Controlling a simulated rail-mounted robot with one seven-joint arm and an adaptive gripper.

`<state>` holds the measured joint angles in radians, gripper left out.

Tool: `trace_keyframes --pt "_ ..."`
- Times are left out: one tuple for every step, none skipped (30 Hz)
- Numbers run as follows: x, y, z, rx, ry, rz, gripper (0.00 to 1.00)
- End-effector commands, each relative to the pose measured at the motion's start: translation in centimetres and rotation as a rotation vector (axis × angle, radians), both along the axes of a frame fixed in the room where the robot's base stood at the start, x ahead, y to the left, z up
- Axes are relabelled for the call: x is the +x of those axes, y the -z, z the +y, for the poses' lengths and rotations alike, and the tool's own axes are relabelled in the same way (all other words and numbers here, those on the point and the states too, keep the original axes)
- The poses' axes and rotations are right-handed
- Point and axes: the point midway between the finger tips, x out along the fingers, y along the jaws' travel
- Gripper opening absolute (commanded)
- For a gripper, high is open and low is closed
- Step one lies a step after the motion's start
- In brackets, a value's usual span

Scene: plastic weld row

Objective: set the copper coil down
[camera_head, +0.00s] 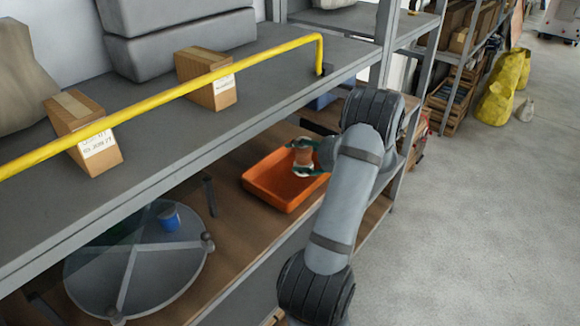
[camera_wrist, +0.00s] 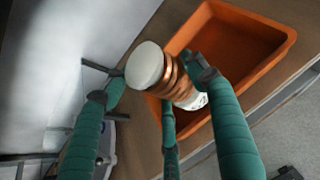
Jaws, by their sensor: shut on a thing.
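The copper coil (camera_head: 303,152) is a short spool with pale ends and copper-coloured windings. My gripper (camera_head: 308,158) is shut on it, and the coil shows over the orange tray (camera_head: 262,190) on the lower wooden shelf. In the wrist view the coil (camera_wrist: 172,76) is tilted between my green fingers (camera_wrist: 165,85), with a white label at its lower end. The orange tray (camera_wrist: 282,45) lies behind and to the right there, and its visible floor is empty. I cannot tell how high the coil is above the tray.
A grey upper shelf with a yellow rail (camera_head: 180,92) overhangs the lower shelf and carries cardboard boxes (camera_head: 205,78). A round grey turntable (camera_head: 138,265) with a blue cup (camera_head: 169,218) stands left of the tray.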

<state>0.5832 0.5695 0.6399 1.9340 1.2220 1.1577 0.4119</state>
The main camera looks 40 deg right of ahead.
Motion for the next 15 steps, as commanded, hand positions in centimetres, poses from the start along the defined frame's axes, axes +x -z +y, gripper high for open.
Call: trace_keyframes --pt "1.3 0.5 0.0 0.003 -0.003 0.0 0.09" --pt "2.0 0.9 -0.1 0.002 -0.004 0.0 0.09" --pt "2.9 1.5 -0.2 0.002 -0.004 0.001 0.09" --pt "3.6 1.9 -0.3 0.002 -0.002 0.0 0.09" --pt "4.2 2.3 -0.4 0.001 -0.003 0.0 0.09" --pt "5.0 2.7 -0.5 0.0 -0.002 -0.001 0.09" --pt "5.5 3.1 -0.5 0.0 -0.002 0.0 0.09" --pt "5.9 3.3 -0.6 0.0 -0.002 -0.001 0.09" --pt "6.5 3.6 -0.7 0.0 -0.001 -0.002 0.09" --pt "6.8 3.9 -0.8 0.0 -0.001 -0.001 0.09" --pt "7.0 4.0 -0.8 -0.002 -0.001 -0.001 0.09" --pt "7.3 4.2 -0.8 -0.002 -0.001 -0.001 0.09" --pt "7.4 4.4 -0.8 -0.001 0.0 -0.001 0.09" --pt "7.5 4.5 -0.9 0.0 0.001 -0.001 0.09" --pt "7.6 4.7 -0.9 0.0 0.001 -0.001 0.09"
